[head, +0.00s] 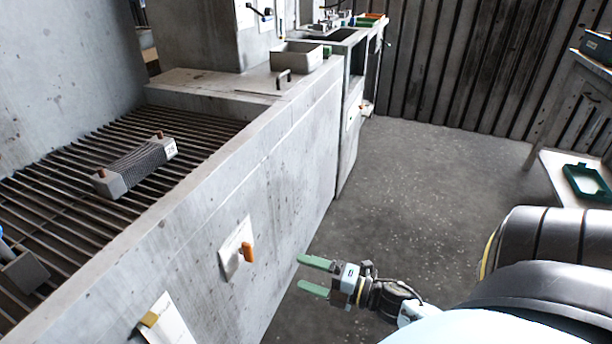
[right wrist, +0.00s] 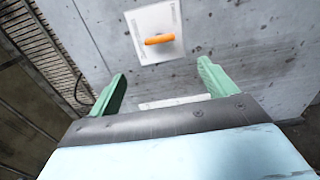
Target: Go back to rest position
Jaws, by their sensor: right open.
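My right gripper (head: 314,276) is open and empty, with its two green fingers apart. It is beside the concrete housing wall (head: 285,180), over the floor. In the right wrist view the fingers of my right gripper (right wrist: 160,92) point toward the wall. A white plate with an orange handle (head: 247,252) is on the wall, left of the gripper; the handle also shows in the right wrist view (right wrist: 159,39), beyond and apart from the fingers.
A finned grey block (head: 140,166) lies on the slatted grate (head: 60,208). A second plate with a yellow handle (head: 149,319) is low on the wall. A grey tray (head: 297,56) stands on the far ledge. A green frame (head: 588,182) lies at right. The floor (head: 420,190) between is clear.

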